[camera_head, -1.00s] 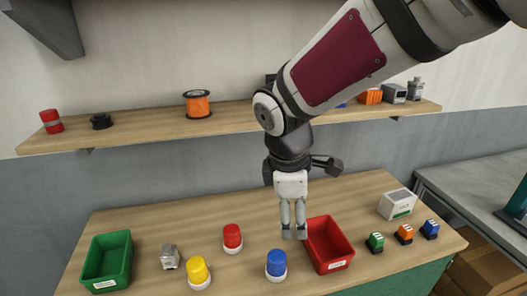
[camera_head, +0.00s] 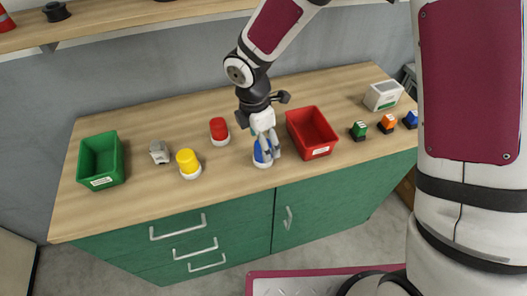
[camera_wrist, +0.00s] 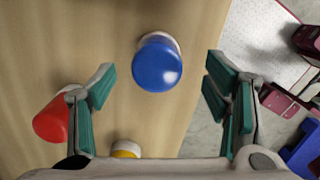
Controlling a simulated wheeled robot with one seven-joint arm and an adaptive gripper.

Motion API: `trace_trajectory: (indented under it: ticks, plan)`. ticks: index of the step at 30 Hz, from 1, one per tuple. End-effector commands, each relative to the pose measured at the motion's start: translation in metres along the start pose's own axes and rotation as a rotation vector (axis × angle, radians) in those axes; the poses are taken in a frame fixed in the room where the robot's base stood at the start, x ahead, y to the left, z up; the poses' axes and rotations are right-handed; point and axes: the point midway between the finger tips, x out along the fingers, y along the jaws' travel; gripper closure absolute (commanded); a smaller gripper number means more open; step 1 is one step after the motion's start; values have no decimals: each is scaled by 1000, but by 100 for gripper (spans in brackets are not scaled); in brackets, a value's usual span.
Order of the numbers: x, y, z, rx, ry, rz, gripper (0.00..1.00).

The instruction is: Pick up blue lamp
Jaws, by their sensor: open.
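The blue lamp (camera_head: 260,152) has a round blue cap on a white base and stands upright on the wooden counter. In the head view my gripper (camera_head: 268,148) is right at it and partly hides it. In the wrist view the blue lamp (camera_wrist: 158,64) lies ahead between the two open green-padded fingers of my gripper (camera_wrist: 157,85), a little beyond their tips. No contact shows there.
A red lamp (camera_head: 219,130) and a yellow lamp (camera_head: 187,162) stand to the left on the counter (camera_head: 130,205). A red bin (camera_head: 318,152) is close on the right. A green bin (camera_head: 101,182) is at the far left. A grey device (camera_head: 159,152) stands beside the yellow lamp.

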Motion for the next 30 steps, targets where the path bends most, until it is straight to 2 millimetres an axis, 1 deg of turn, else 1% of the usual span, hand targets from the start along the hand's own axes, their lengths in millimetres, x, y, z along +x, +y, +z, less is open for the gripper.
trace_trajectory:
  ticks: [1,5,8,15,18,26,29,30]
  plan:
    - [4,-1,-1,-2,0,-2,30]
    - [11,0,0,-1,0,0,30]
    - [19,0,0,0,0,-2,30]
    - [51,2,1,-1,0,-3,30]
    - [59,2,1,-1,0,0,30]
    - [61,3,2,0,-1,1,30]
    - [61,3,2,0,-1,1,50]
    - [61,3,2,0,0,1,59]
